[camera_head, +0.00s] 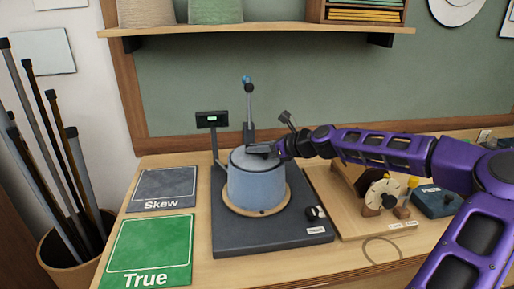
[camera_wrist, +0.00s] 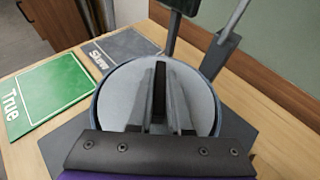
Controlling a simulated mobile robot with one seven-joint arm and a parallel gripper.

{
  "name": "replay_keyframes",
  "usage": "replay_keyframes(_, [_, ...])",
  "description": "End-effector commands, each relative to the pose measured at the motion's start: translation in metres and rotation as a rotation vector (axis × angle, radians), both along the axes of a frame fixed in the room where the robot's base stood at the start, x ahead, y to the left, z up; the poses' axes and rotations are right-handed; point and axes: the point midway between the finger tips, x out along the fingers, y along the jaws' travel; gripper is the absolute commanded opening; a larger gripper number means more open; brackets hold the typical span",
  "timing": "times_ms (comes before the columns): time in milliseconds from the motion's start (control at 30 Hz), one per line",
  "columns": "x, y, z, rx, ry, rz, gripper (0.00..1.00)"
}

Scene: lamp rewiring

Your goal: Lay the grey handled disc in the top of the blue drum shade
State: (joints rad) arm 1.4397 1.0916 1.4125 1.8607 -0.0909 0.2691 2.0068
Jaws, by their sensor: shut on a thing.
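The blue drum shade (camera_head: 256,190) stands upright on a round wooden ring on a dark base plate. In the wrist view its blue rim (camera_wrist: 101,112) runs around the grey handled disc (camera_wrist: 203,98). The grey disc (camera_head: 240,157) lies flat at the top of the shade in the head view. My gripper (camera_wrist: 160,128) is over the shade, shut on the disc's upright handle (camera_wrist: 159,85). The fingers hide part of the disc. I cannot tell whether the disc rests fully on the shade or is held just within its rim.
The dark base plate (camera_head: 280,238) carries a post with a small display (camera_head: 212,119) and a lever arm (camera_head: 249,105) behind the shade. A green "True" mat (camera_head: 147,249) and grey "Skew" mat (camera_head: 163,188) lie left. A wooden board with a dial (camera_head: 381,195) is right.

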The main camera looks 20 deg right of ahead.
Motion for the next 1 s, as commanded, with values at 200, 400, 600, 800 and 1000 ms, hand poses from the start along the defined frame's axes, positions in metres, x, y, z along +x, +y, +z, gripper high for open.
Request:
replay_keyframes(200, [0.0002,-0.0001,0.0004,0.000,-0.001,-0.001,0.00])
replay_keyframes(400, [0.0002,0.0000,-0.0005,0.001,-0.001,0.000,0.00])
replay_keyframes(600, [0.0001,0.0001,-0.0025,0.001,0.000,0.000,0.00])
replay_keyframes(800, [0.0001,-0.0001,-0.0033,0.001,0.000,0.000,0.41])
replay_keyframes(1000, [0.0001,-0.0002,-0.0034,0.001,0.001,0.000,0.52])
